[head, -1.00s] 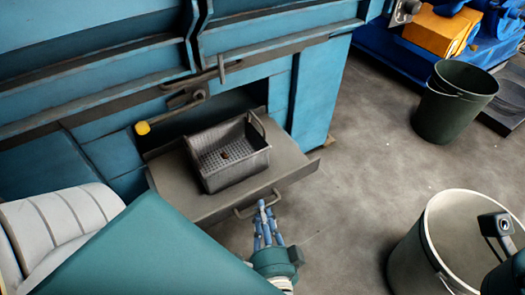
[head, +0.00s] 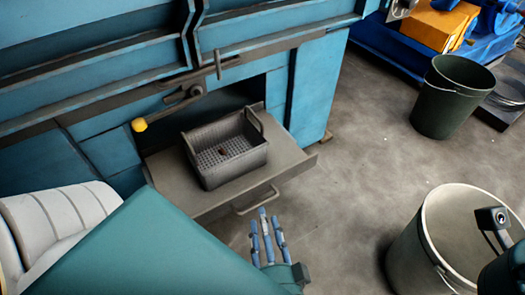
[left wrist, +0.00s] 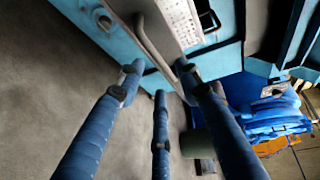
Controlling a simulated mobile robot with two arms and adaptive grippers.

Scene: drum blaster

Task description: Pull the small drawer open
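The small drawer (head: 215,203) is a grey flat-topped drawer standing out from the blue machine. Its bar handle (head: 255,200) is on the front face and also shows in the left wrist view (left wrist: 150,42). A dark perforated basket (head: 225,150) rests on the drawer, with a small brownish thing inside. My left gripper (head: 263,217) is open and empty, its blue fingers spread just in front of and below the handle. In the left wrist view its fingertips (left wrist: 160,78) are close to the handle but not closed around it. Only part of my right arm shows at the right edge; its fingers cannot be made out.
The blue machine (head: 310,80) has a lever with a yellow knob (head: 139,125) above the drawer. A pale bucket (head: 440,225) stands at the lower right, and a dark green bucket (head: 450,97) farther back. The grey floor (head: 365,150) between is clear.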

